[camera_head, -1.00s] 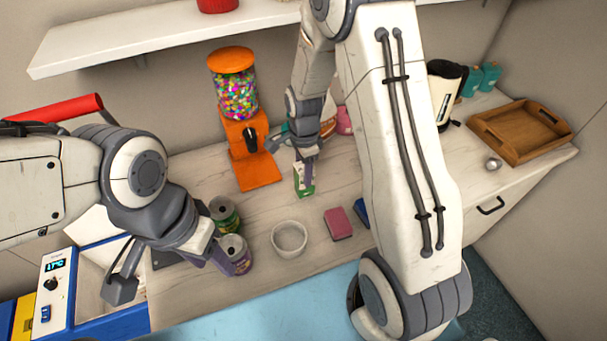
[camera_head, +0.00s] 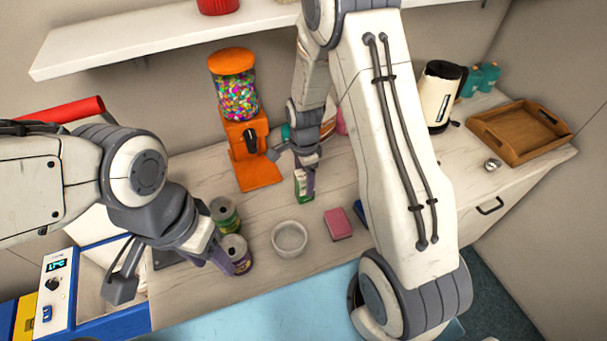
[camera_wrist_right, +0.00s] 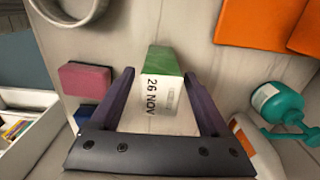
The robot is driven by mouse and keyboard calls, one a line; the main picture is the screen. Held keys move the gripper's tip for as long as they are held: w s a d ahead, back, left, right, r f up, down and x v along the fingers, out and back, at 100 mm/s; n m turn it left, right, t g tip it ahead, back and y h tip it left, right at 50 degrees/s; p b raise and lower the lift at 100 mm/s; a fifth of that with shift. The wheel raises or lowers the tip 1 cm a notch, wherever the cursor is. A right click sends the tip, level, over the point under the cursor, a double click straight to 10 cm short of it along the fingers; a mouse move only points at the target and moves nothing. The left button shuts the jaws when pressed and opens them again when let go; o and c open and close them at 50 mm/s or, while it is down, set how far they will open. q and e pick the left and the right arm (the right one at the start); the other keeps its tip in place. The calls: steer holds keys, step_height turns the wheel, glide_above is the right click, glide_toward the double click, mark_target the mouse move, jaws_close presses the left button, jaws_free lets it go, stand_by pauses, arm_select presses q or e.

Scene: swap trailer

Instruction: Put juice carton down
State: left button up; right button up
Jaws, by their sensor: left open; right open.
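The juice carton (camera_head: 303,186), green and white, appears to stand upright on the counter (camera_head: 262,205) behind the white bowl. In the right wrist view the carton (camera_wrist_right: 165,90) lies between the two purple fingers, its printed "26 NOV" face toward me. My right gripper (camera_head: 292,165) is open around the carton's upper part, with its fingers spread to either side. Contact with either finger is hard to tell. My left gripper (camera_head: 168,270) is open and holds nothing, at the front left. One of its fingers is close beside a purple can (camera_head: 237,254).
A white bowl (camera_head: 289,238), a pink sponge (camera_head: 338,223) and a green can (camera_head: 224,214) stand nearby. An orange candy dispenser (camera_head: 250,150) is behind left of the carton. A kettle (camera_head: 438,95) and wooden tray (camera_head: 522,131) are at the right. A blue cooler (camera_head: 110,313) is front left.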

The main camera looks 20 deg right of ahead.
step_height(320, 180, up, 12)
steer(key=r+b, duration=0.1)
steer(key=b, duration=0.2)
steer(key=s+a+r+n, duration=0.4)
steer(key=s+a+n, duration=0.7)
steer(key=n, duration=0.1)
steer(key=s+a+n+y, duration=0.1)
steer(key=s+a+n, duration=0.2)
steer(key=s+n, duration=0.9)
steer(key=shift+s+a+r+n, duration=0.15)
steer(key=shift+s+n, duration=0.15)
steer(key=shift+n, duration=0.1)
